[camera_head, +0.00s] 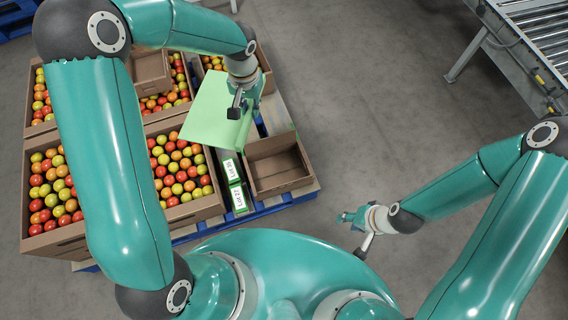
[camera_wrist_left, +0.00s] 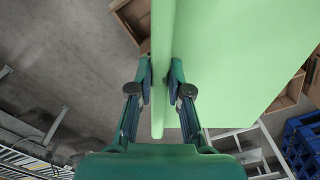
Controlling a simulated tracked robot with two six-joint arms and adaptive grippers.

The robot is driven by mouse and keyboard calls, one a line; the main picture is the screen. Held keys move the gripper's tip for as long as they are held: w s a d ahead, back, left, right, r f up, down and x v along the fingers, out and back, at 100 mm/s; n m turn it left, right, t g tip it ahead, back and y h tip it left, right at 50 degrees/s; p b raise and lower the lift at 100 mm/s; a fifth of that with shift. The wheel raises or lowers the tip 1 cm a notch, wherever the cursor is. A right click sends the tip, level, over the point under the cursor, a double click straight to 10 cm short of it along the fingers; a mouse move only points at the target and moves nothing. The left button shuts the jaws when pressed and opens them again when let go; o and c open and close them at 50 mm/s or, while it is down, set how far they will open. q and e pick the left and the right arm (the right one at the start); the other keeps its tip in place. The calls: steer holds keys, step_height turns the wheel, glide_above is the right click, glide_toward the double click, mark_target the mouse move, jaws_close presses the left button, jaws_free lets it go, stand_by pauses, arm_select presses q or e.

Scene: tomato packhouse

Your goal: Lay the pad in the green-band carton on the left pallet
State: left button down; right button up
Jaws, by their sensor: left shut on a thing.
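The pad is a flat light-green sheet (camera_head: 205,112); it also fills the upper right of the left wrist view (camera_wrist_left: 240,60). My left gripper (camera_head: 238,105) is shut on one edge of it, with a finger on each side in the left wrist view (camera_wrist_left: 160,80). The pad hangs tilted above the pallet (camera_head: 290,198), covering parts of the cartons below. Two white labels with green borders (camera_head: 230,169) lie between a tomato carton and an empty carton (camera_head: 290,182). No green band shows clearly on any carton. My right gripper (camera_head: 346,217) is empty over the floor.
Several open cardboard cartons of red, orange and yellow-green tomatoes (camera_head: 70,232) stand on the blue pallet. A smaller empty carton (camera_head: 150,72) sits on top at the back. A roller conveyor (camera_head: 535,35) stands at the upper right. Grey floor right of the pallet is clear.

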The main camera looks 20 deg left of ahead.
arm_select(q)
steer(key=shift+w+d+f, duration=0.1)
steer(key=shift+w+d, duration=0.1)
steer(key=shift+d, duration=0.2)
steer(key=d+f+m+b, duration=0.2)
steer(key=f+m+b, duration=0.2)
steer(key=f+b, duration=1)
steer(key=d+f+m+b, duration=0.3)
steer(key=f+b, duration=1.2)
steer(key=f, duration=0.5)
steer(key=d+f+m+b, duration=0.2)
steer(key=f+m+b, duration=0.2)
steer(key=f+b, duration=1.1)
steer(key=shift+w+d+f+m, duration=0.25)
steer(key=shift+w+f, duration=0.2)
steer(key=shift+f, duration=0.45)
steer(key=c, duration=1)
jaws_free()
steer(key=c, duration=0.3)
steer(key=shift+c, duration=0.2)
steer(key=shift+r, duration=0.15)
